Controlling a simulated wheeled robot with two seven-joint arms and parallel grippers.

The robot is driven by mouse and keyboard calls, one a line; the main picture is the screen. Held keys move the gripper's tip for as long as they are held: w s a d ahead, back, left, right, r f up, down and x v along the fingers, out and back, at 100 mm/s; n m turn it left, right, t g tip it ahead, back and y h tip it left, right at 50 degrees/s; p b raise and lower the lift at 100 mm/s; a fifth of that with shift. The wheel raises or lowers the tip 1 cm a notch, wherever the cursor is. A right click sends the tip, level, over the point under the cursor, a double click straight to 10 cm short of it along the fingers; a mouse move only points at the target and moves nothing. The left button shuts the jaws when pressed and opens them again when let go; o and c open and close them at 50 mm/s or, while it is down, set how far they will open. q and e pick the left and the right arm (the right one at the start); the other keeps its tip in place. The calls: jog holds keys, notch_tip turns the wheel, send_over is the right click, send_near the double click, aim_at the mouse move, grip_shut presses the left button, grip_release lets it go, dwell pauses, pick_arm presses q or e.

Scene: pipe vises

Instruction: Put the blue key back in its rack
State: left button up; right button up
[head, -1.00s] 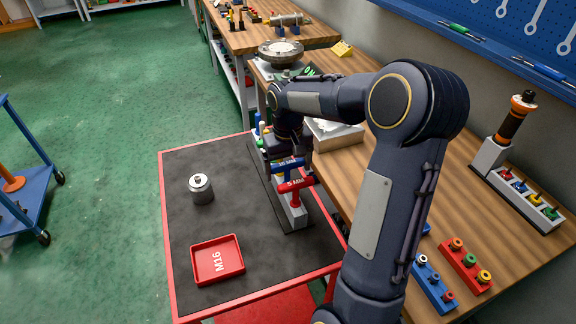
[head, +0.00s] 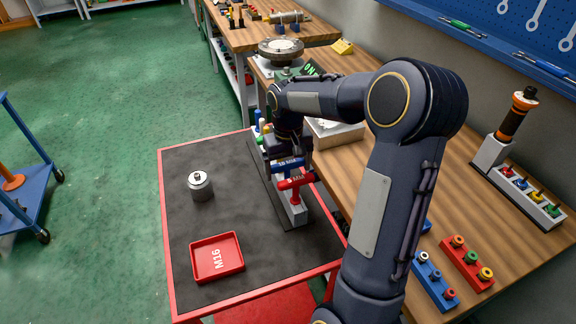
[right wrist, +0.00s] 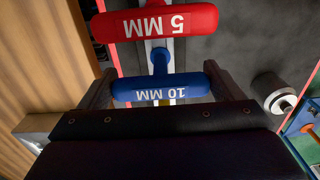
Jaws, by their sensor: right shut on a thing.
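The blue key (head: 288,165), a T-handle marked 10 MM, is in my right gripper (head: 290,155). In the right wrist view the gripper (right wrist: 160,88) is shut on the ends of the blue handle (right wrist: 160,88), and a short blue shaft shows beyond it. The grey rack (head: 297,214) is below, on the dark mat of the red-edged cart. A red key (head: 296,181) marked 5 MM stands upright in the rack, close beside the blue one. How deep the blue key's shaft sits in the rack is hidden. My left gripper is out of view.
A metal cylinder (head: 200,186) and a red tray (head: 217,258) marked M16 stand on the cart's left side, with clear mat around them. Green and other colored handles (head: 262,127) stand behind my gripper. The wooden bench (head: 400,200) borders the cart on the right.

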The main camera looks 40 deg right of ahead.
dwell(0.4)
jog(key=o, duration=0.8)
jog(key=shift+f, duration=0.1)
jog(key=shift+o, duration=0.2)
notch_tip(320, 180, up, 8)
jog(key=shift+f, duration=0.2)
jog(key=shift+r, duration=0.15)
